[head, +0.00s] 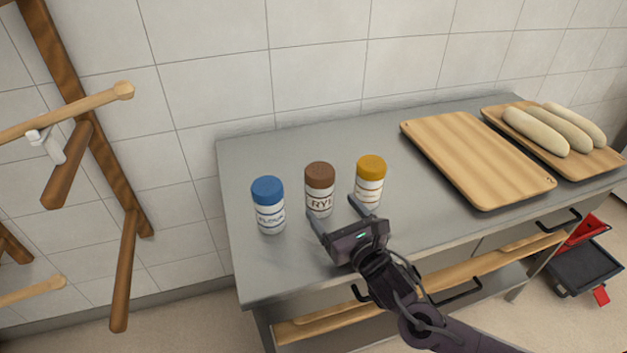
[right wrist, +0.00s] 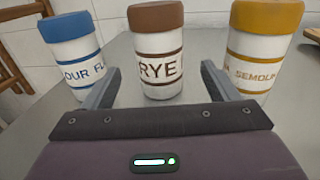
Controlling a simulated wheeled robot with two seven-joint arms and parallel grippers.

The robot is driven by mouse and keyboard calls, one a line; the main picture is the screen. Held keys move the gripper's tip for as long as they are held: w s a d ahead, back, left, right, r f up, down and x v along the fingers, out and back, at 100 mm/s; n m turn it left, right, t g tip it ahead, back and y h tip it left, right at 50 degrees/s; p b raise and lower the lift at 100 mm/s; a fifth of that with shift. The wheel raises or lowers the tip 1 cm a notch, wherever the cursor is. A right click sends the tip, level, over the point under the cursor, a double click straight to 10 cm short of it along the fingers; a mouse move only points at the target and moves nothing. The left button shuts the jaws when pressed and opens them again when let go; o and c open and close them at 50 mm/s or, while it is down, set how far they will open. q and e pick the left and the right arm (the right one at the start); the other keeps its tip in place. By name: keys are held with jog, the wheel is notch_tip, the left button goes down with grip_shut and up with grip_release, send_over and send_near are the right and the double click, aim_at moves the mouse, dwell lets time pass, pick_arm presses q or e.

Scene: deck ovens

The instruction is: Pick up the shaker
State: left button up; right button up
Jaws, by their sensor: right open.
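Three shakers stand upright in a row on the metal counter. The flour shaker (head: 269,206) has a blue lid and is at the left; the rye shaker (head: 319,189) has a brown lid and is in the middle; the semolina shaker (head: 369,181) has a yellow lid and is at the right. My right gripper (head: 337,208) is open, in front of the row. In the right wrist view, the rye shaker (right wrist: 158,55) stands beyond and between the open fingers (right wrist: 158,88), with nothing held. The flour shaker (right wrist: 72,50) and semolina shaker (right wrist: 262,48) stand outside the fingers. My left gripper is not in view.
The metal counter (head: 262,267) stands against a tiled wall. An empty wooden board (head: 470,155) lies right of the shakers; another board (head: 600,164) with dough loaves (head: 535,131) lies farther right. A wooden rack (head: 125,265) stands at the left. The counter's left front is clear.

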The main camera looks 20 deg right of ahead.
aim_at(326, 196)
jog(key=w, duration=0.2)
jog(key=w+a+r+p, duration=0.1)
jog(key=w, duration=0.3)
jog(key=shift+w+a+r, duration=0.15)
jog(key=shift+r, duration=0.05)
jog(key=shift+w+a+f+p, duration=0.1)
jog(key=shift+w+p, duration=0.2)
jog(key=shift+w, duration=0.05)
jog(key=c, duration=1.2)
